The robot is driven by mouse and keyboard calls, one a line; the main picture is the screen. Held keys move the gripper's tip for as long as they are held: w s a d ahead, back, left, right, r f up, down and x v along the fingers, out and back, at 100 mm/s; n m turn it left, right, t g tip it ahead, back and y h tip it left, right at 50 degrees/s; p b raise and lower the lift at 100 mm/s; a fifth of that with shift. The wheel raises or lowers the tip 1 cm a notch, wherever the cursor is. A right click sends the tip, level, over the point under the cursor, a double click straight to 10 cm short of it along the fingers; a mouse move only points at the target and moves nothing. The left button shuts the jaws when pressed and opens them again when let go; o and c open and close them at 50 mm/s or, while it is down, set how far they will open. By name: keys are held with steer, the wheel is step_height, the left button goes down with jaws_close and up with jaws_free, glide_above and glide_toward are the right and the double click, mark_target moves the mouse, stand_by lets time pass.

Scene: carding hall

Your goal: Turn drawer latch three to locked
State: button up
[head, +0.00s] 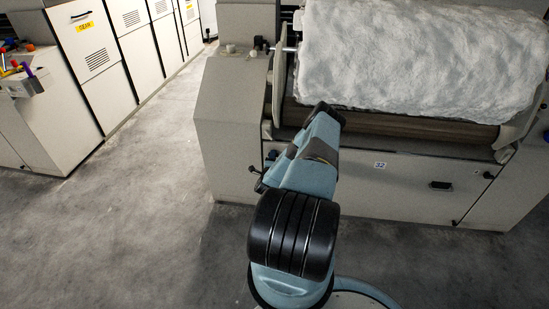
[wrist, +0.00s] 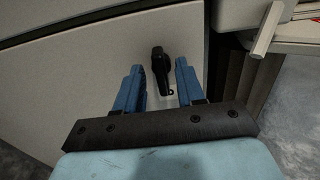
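In the wrist view a small black latch (wrist: 161,66) sits on the pale panel, its handle running roughly up and down with a slight tilt. My gripper (wrist: 159,65) is open, its two blue fingers on either side of the latch. A gap shows on both sides; I cannot tell how far the fingertips are from the panel. In the head view the drawer front (head: 400,199) bears a label 32. Black latches show at its upper right (head: 488,175) and lower right (head: 456,222). My arm hides the gripper there. I can read no latch number or locked mark.
A large white fibre roll (head: 420,55) lies on the machine above the drawer. A black handle (head: 440,185) is on the drawer front. Pale cabinets (head: 95,55) stand at the left, with a holder of coloured tools (head: 24,82). The grey floor (head: 140,215) between is clear.

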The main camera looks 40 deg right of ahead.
steer(key=shift+w+d, duration=0.1)
jaws_close()
stand_by(0.4)
